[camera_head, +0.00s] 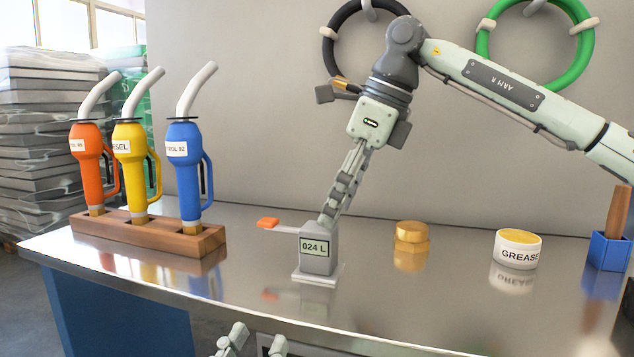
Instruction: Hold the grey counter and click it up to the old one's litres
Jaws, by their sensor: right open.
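The grey counter (318,253) stands upright on a pale base plate on the metal counter top. Its label reads "024 L". A thin lever with an orange tab (268,223) sticks out from its left side. My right gripper (328,221) comes down from above with its fingertips at the top of the grey counter. It is open, seen nearly edge-on, and I cannot tell whether it touches. My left gripper (255,345) is at the bottom edge, below the counter top's front edge. Its two fingertips are apart with no held thing visible. No second counter's reading is legible.
A wooden rack (150,238) at left holds orange (90,158), yellow (131,160) and blue (184,165) nozzles. A gold cap (411,232), a grease tin (517,250) and a blue holder (607,252) stand at right. A grey-edged panel (330,349) is cut off below.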

